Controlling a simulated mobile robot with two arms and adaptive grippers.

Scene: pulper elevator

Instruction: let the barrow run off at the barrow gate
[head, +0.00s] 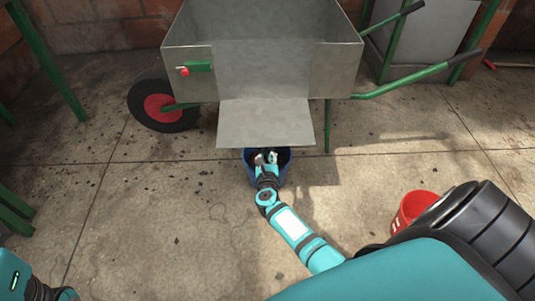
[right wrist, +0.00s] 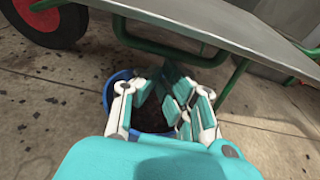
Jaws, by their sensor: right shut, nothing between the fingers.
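The grey metal barrow (head: 190,40) stands ahead of me, its wheel (head: 159,106) on the left and green handles on the right. Its gate plate (head: 265,122) slopes out towards me from the opening in the near side. A green latch with a red knob (head: 184,71) sits left of the opening. A blue bucket (head: 283,174) stands on the floor below the plate's lip, with dark matter inside it in the right wrist view (right wrist: 110,88). My right gripper (head: 266,155) is shut and empty over the bucket, partly hiding it. My left gripper is out of view.
A red bucket (head: 413,208) stands on the floor at the right, beside my arm. Green metal legs (head: 46,60) stand at the left. A grey box on a green frame (head: 430,35) is behind the handles. Dark crumbs lie on the concrete floor.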

